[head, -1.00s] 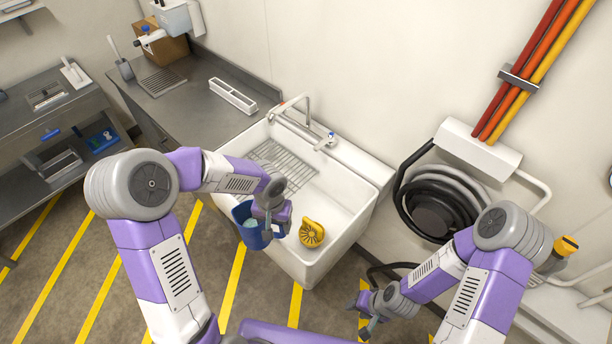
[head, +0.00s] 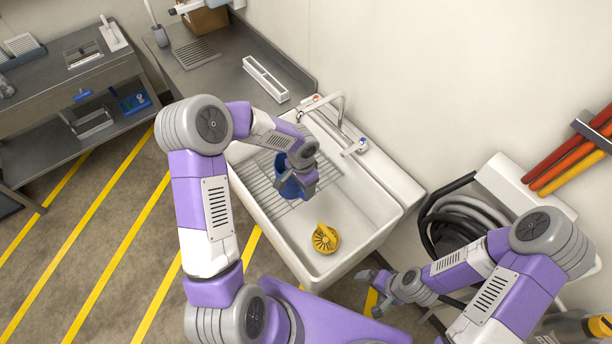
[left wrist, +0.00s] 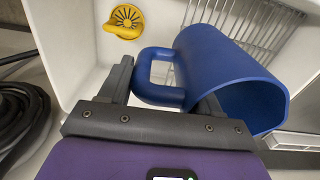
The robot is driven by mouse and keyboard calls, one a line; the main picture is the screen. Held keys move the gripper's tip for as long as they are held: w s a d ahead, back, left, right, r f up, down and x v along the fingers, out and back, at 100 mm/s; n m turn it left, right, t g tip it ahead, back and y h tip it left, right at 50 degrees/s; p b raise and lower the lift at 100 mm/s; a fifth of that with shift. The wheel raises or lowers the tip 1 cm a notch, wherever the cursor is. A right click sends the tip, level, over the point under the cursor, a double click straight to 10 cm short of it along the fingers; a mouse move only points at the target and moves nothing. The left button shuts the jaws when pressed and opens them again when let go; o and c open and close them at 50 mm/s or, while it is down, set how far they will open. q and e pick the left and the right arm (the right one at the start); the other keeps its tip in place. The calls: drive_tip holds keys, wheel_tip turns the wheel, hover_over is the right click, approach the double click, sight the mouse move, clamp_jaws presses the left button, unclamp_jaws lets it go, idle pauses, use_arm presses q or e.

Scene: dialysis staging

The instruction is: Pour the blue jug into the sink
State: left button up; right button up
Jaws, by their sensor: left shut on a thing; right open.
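The blue jug (head: 290,184) is over the white sink (head: 350,243), above the wire rack (head: 262,190) in it. My left gripper (head: 304,172) is shut on the jug's handle. In the left wrist view the jug (left wrist: 222,75) lies tilted well over on its side, its open mouth at the lower right. The handle sits between the fingers of the left gripper (left wrist: 165,90). The jug's inside is mostly hidden, and no liquid is seen leaving it. My right gripper (head: 373,290) is open and empty, outside the sink at its front right.
A yellow round object (head: 325,239) lies in the sink near the front; it also shows in the left wrist view (left wrist: 125,21). A faucet (head: 325,104) stands at the sink's back edge. A steel counter (head: 225,80) with a white tray (head: 266,79) adjoins the left. Black hose (head: 445,222) hangs right.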

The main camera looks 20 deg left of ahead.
use_arm(q)
drive_tip(key=w+a+f+m, duration=0.1)
drive_tip(key=m, duration=0.1)
drive_tip(key=w+a+f+m+p, duration=0.1)
drive_tip(key=a+f+m, duration=0.1)
drive_tip(key=w+a+f+m, duration=0.1)
drive_tip(key=f+m, duration=0.1)
drive_tip(key=shift+a+f, duration=0.1)
drive_tip(key=shift+a, duration=0.05)
drive_tip(key=a+f+m, duration=0.1)
drive_tip(key=f+m, duration=0.1)
drive_tip(key=a+f+m+p, duration=0.1)
drive_tip(key=a+f+m, duration=0.2)
drive_tip(key=m, duration=0.1)
drive_tip(key=shift+w+a+f+m+p, duration=0.25)
drive_tip(key=shift+w+f+m+p, duration=0.05)
drive_tip(key=shift+w+f, duration=0.1)
drive_tip(key=shift+a+f+m, duration=0.35)
drive_tip(key=shift+f+m, duration=0.1)
drive_tip(key=shift+m, duration=0.15)
